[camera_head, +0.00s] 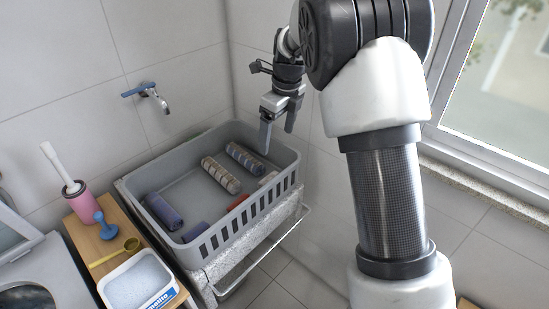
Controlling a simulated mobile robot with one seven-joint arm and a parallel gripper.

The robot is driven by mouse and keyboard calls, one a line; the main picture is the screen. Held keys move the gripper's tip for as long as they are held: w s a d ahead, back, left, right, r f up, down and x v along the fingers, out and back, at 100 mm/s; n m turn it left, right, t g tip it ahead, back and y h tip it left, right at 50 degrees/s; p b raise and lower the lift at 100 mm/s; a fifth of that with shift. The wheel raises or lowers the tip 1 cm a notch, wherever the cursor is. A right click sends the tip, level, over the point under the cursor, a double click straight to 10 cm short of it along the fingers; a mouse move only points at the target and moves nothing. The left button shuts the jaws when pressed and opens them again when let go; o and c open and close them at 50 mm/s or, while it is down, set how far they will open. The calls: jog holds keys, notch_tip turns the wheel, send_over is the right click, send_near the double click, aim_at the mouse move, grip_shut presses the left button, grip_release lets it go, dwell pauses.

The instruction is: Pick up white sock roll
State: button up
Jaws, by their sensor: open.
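A grey plastic basket (282,160) holds several rolled items. A small whitish roll (268,178) lies by its right wall, partly hidden by the rim; it may be the white sock roll, but it is too small to be sure. A beige and brown striped roll (221,175) lies near the middle. My gripper (278,131) is open and empty, pointing down above the far right part of the basket, apart from the rolls.
Also in the basket are a dark striped roll (246,160), a dark blue roll (163,211) and a reddish roll (238,202). A wall tap (153,93) is behind. A wooden shelf (91,247) with a brush holder and white tub stands left.

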notch_tip(320, 180, down, 2)
jog(key=w+f+m, duration=0.1)
send_near(269, 176)
jog(key=f, duration=0.2)
jog(key=w+f, duration=0.1)
jog(key=f, duration=0.2)
jog(key=shift+w+f, duration=0.1)
jog(key=shift+a+f+p, duration=0.15)
jog(key=shift+a+f, duration=0.1)
jog(key=shift+f, duration=1.05)
jog(key=shift+a+f+p, duration=0.15)
jog(key=shift+a+f, duration=0.05)
jog(key=shift+f, duration=1.15)
jog(key=shift+c, duration=0.2)
jog(key=c, duration=1.1)
